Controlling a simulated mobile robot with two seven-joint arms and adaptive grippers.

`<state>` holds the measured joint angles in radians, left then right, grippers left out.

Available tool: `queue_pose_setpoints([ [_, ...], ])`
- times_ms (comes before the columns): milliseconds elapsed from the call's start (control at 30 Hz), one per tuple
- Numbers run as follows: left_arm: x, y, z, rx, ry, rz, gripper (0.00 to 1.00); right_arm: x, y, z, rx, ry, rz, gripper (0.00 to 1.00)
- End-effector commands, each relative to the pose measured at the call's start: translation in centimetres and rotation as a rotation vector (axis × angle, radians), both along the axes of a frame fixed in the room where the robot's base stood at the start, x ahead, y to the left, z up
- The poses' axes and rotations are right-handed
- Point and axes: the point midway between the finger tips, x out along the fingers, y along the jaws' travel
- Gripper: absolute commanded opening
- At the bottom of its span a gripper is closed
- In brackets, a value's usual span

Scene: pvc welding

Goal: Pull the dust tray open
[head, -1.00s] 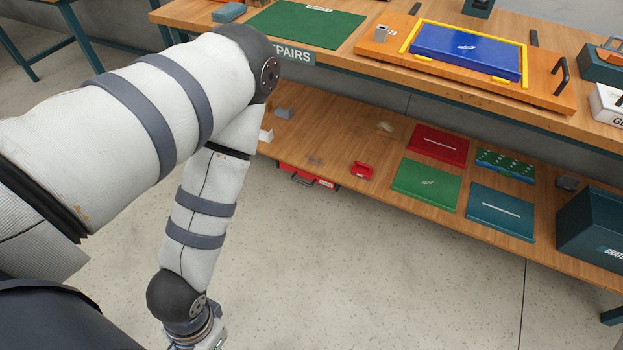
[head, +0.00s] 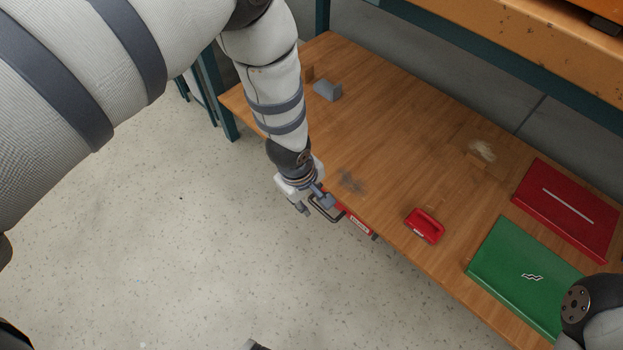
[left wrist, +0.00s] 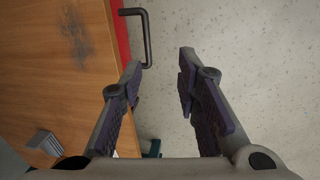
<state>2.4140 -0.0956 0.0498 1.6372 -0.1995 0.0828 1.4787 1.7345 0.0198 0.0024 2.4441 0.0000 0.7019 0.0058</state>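The dust tray (head: 353,221) is a red-fronted drawer under the front edge of the lower wooden shelf, largely hidden by the shelf. Its black bar handle (head: 325,213) sticks out from the front; the handle also shows at the top of the left wrist view (left wrist: 148,38), beside the red tray edge (left wrist: 122,36). My left gripper (head: 312,204) is at the handle in the head view. In the left wrist view the left gripper (left wrist: 161,72) is open and empty, with the handle just beyond the left fingertip. My right gripper is not seen.
The lower shelf (head: 400,150) carries a red dustpan-like item (head: 425,225), a grey block (head: 327,90), a red panel (head: 567,208) and a green panel (head: 525,277). Dark dust (head: 351,182) lies near the shelf edge. The floor before the tray is clear.

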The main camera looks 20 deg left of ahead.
Motion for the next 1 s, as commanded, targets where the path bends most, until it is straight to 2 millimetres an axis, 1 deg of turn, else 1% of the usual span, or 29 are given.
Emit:
queue_pose_setpoints([
  [33,0.9,-0.2,-0.6,-0.004,-0.007,0.021,0.3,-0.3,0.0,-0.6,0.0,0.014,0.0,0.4],
  [67,1.3,-0.3,-0.5,-0.005,-0.012,0.032,0.3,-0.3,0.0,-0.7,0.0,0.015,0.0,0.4],
  [167,1.9,-0.4,-1.2,-0.006,-0.016,0.045,0.3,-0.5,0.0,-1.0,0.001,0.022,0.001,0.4],
  [267,2.1,-0.5,-3.6,-0.006,-0.014,0.044,0.3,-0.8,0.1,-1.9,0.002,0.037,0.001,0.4],
  [400,2.8,-0.8,-7.4,-0.007,-0.013,0.044,0.3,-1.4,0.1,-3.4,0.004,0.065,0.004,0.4],
  [500,3.2,-0.9,-9.6,-0.007,-0.014,0.043,0.3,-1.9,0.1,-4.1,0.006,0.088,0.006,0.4],
  [600,3.5,-1.0,-11.0,-0.007,-0.016,0.043,0.3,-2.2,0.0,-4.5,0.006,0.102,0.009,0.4],
  [733,3.8,-1.1,-11.8,-0.007,-0.018,0.044,0.3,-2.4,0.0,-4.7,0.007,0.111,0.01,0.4],
  [967,3.8,-1.1,-11.7,-0.006,-0.02,0.043,0.3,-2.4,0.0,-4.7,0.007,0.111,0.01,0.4],
  [1000,3.8,-1.1,-11.7,-0.006,-0.019,0.044,0.28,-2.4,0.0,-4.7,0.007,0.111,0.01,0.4],
])
